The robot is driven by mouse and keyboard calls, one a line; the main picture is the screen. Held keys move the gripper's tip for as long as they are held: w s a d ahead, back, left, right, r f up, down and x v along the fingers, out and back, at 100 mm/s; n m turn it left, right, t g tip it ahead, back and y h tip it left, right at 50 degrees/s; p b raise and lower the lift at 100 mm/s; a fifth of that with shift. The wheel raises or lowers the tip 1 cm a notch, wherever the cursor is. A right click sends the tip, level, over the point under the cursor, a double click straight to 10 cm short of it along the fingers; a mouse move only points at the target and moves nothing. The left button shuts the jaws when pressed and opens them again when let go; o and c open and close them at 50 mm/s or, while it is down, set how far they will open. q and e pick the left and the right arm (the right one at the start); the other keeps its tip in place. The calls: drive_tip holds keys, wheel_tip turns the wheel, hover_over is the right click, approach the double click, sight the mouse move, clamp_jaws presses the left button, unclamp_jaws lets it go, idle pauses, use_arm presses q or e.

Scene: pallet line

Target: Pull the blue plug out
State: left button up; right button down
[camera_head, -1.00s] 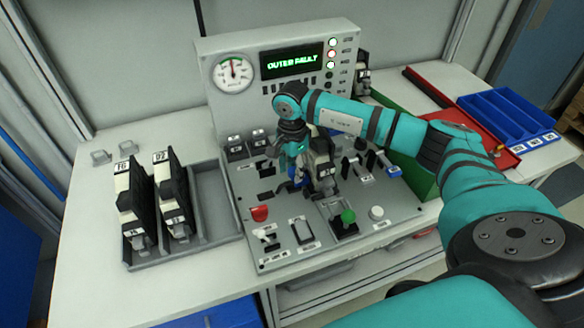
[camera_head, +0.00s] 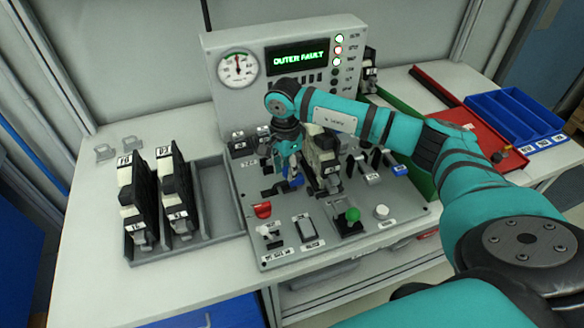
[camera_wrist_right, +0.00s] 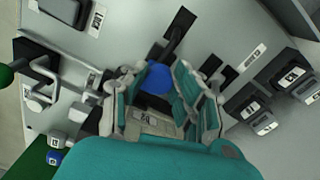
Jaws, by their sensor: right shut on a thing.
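My right gripper (camera_head: 290,172) points down at the control panel (camera_head: 400,222), beside a black-and-white module (camera_head: 324,160). It is shut on the blue plug (camera_head: 294,183), which shows low between the fingers. In the right wrist view the blue plug (camera_wrist_right: 157,80) sits between the two teal fingers (camera_wrist_right: 162,92). Dark slots and a black part lie just beyond it on the grey panel. I cannot tell whether the plug is still seated or clear of its socket. My left gripper is not in view.
A grey tray (camera_head: 222,222) with two upright modules stands left of the panel. Switches, a red button (camera_head: 263,210) and a green knob (camera_head: 352,214) are close in front. A display (camera_head: 297,58) reads "OUTER FAULT". Red and blue trays (camera_head: 515,118) lie at the right.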

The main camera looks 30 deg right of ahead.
drive_tip(key=shift+a+r, duration=0.1)
drive_tip(key=shift+a, duration=0.1)
drive_tip(key=c, duration=1)
unclamp_jaws()
drive_tip(key=shift+w, duration=0.1)
drive_tip(key=shift+c, duration=0.2)
wheel_tip(320, 180, up, 12)
drive_tip(key=shift+a, duration=0.1)
